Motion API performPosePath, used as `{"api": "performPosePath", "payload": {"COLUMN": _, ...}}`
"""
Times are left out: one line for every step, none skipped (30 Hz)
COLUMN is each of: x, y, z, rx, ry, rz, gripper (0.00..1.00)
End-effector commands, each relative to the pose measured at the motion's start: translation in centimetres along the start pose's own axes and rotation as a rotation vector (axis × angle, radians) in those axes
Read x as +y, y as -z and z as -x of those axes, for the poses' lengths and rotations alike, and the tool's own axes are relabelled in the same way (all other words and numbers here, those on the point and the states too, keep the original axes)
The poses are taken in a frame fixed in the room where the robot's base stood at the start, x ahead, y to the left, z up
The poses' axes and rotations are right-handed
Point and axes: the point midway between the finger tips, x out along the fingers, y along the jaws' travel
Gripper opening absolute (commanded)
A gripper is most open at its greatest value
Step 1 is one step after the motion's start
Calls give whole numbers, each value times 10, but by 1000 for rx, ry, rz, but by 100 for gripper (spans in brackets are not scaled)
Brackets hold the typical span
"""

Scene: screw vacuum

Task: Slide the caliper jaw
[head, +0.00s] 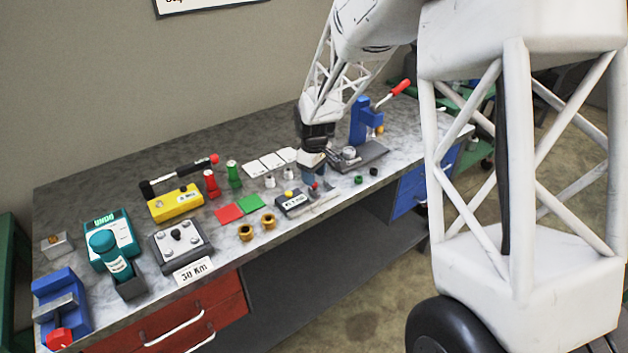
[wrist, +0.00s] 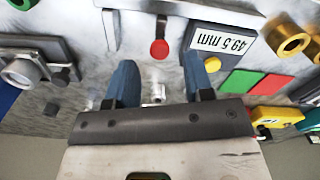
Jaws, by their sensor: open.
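The caliper (head: 320,205) lies near the front edge of the bench as a grey metal bar. It also shows at the top of the wrist view as a pale bar (wrist: 146,22). A red knob (wrist: 159,49) sits on it, and a dark display block (wrist: 222,42) reading 49.5 mm, upside down, with a yellow button (wrist: 212,64), is beside it. My gripper (wrist: 160,76) is open, its two blue fingers pointing at the caliper, with the knob appearing between them. Nothing is held. In the head view my gripper (head: 314,182) hides part of the caliper.
Red and green squares (head: 229,214), brass rings (head: 257,226) and a yellow box (head: 174,203) lie left of the caliper. A blue press (head: 360,122) with a red-handled lever stands behind on the right.

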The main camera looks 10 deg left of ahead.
Motion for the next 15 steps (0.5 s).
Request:
{"api": "performPosePath", "payload": {"x": 0, "y": 0, "z": -6, "rx": -1, "ry": 1, "rz": 0, "gripper": 48}}
{"api": "performPosePath", "payload": {"x": 0, "y": 0, "z": -8, "rx": 0, "ry": 0, "rz": 0, "gripper": 48}}
{"api": "performPosePath", "payload": {"x": 0, "y": 0, "z": -12, "rx": 1, "ry": 0, "rz": 0, "gripper": 48}}
{"api": "performPosePath", "payload": {"x": 0, "y": 0, "z": -14, "rx": 1, "ry": -1, "rz": 0, "gripper": 48}}
{"api": "performPosePath", "payload": {"x": 0, "y": 0, "z": -16, "rx": 0, "ry": 0, "rz": 0, "gripper": 48}}
{"api": "performPosePath", "payload": {"x": 0, "y": 0, "z": -19, "rx": 0, "ry": 0, "rz": 0, "gripper": 48}}
{"api": "performPosePath", "payload": {"x": 0, "y": 0, "z": -20, "rx": 0, "ry": 0, "rz": 0, "gripper": 48}}
{"api": "performPosePath", "payload": {"x": 0, "y": 0, "z": -22, "rx": 0, "ry": 0, "rz": 0, "gripper": 48}}
{"api": "performPosePath", "payload": {"x": 0, "y": 0, "z": -23, "rx": 1, "ry": 0, "rz": 0, "gripper": 48}}
{"api": "performPosePath", "payload": {"x": 0, "y": 0, "z": -24, "rx": 1, "ry": -1, "rz": 0, "gripper": 48}}
{"api": "performPosePath", "payload": {"x": 0, "y": 0, "z": -24, "rx": 1, "ry": -1, "rz": 0, "gripper": 48}}
{"api": "performPosePath", "payload": {"x": 0, "y": 0, "z": -24, "rx": 1, "ry": -1, "rz": 0, "gripper": 48}}
{"api": "performPosePath", "payload": {"x": 0, "y": 0, "z": -24, "rx": 1, "ry": -1, "rz": 0, "gripper": 48}}
{"api": "performPosePath", "payload": {"x": 0, "y": 0, "z": -24, "rx": 1, "ry": -1, "rz": 0, "gripper": 48}}
{"api": "performPosePath", "payload": {"x": 0, "y": 0, "z": -24, "rx": 1, "ry": -1, "rz": 0, "gripper": 48}}
